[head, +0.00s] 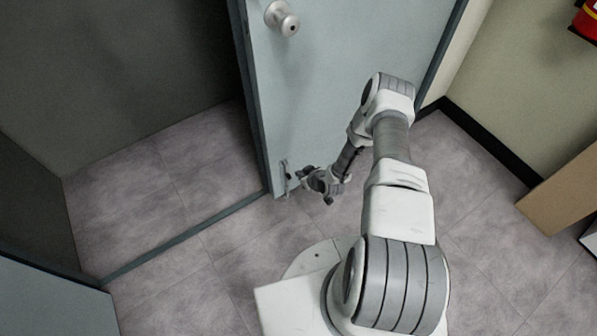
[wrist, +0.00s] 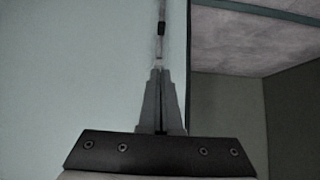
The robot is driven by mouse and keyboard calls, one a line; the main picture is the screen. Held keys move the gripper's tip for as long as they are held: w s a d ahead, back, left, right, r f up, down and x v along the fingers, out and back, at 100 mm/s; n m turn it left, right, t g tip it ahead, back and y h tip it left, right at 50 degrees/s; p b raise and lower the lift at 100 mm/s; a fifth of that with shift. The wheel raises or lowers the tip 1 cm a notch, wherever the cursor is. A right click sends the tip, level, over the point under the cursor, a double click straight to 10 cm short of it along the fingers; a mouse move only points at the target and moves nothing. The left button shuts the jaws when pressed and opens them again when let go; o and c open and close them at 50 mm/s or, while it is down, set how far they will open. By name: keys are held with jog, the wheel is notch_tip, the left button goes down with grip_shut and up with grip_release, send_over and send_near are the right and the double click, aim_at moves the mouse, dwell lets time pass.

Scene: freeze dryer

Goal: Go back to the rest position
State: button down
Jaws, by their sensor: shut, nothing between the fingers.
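My arm reaches forward and down toward the light blue door in the head view. My gripper (head: 303,177) is low, close in front of the door's bottom edge. In the wrist view my gripper (wrist: 160,72) has its two fingers together with nothing between them. Beyond the fingertips a thin upright bolt (wrist: 161,30) is fixed on the door. The bolt also shows in the head view (head: 287,178), just left of my gripper. I cannot tell whether the fingertips touch it.
The blue door (head: 320,90) stands open, with a round knob (head: 282,18) high on it. A dark doorway lies to its left, with a metal sill (head: 190,235) on the floor. A brown box (head: 565,195) stands at the right wall. The floor between is clear.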

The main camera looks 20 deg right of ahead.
dwell(0.5)
jog(key=w+d+r+g+h, duration=0.15)
jog(key=w+r, duration=0.25)
jog(key=r, duration=0.9)
jog(key=w+d+r+h, duration=0.1)
jog(key=w+d+r, duration=0.25)
jog(key=r, duration=1.05)
jog(key=s+a+r+h, duration=0.1)
jog(key=s+r, duration=0.2)
jog(key=r, duration=0.6)
jog(key=s+a+r, duration=0.1)
jog(key=s+r, duration=0.1)
jog(key=r, duration=0.7)
jog(key=s+a+r+m, duration=0.1)
jog(key=s+a+r, duration=0.1)
jog(key=s+r, duration=0.5)
jog(key=s+a+r+m+g, duration=0.15)
jog(key=s+r, duration=0.25)
jog(key=s, duration=0.8)
jog(key=s+a+r+m, duration=0.1)
jog(key=s+a+r, duration=0.3)
jog(key=s, duration=0.5)
notch_tip(320, 180, up, 21)
jog(key=d+p, duration=0.1)
jog(key=p, duration=1.8)
jog(key=shift+s+d+f+y+p, duration=0.2)
jog(key=shift+s+y+p, duration=0.15)
jog(key=shift+s, duration=0.05)
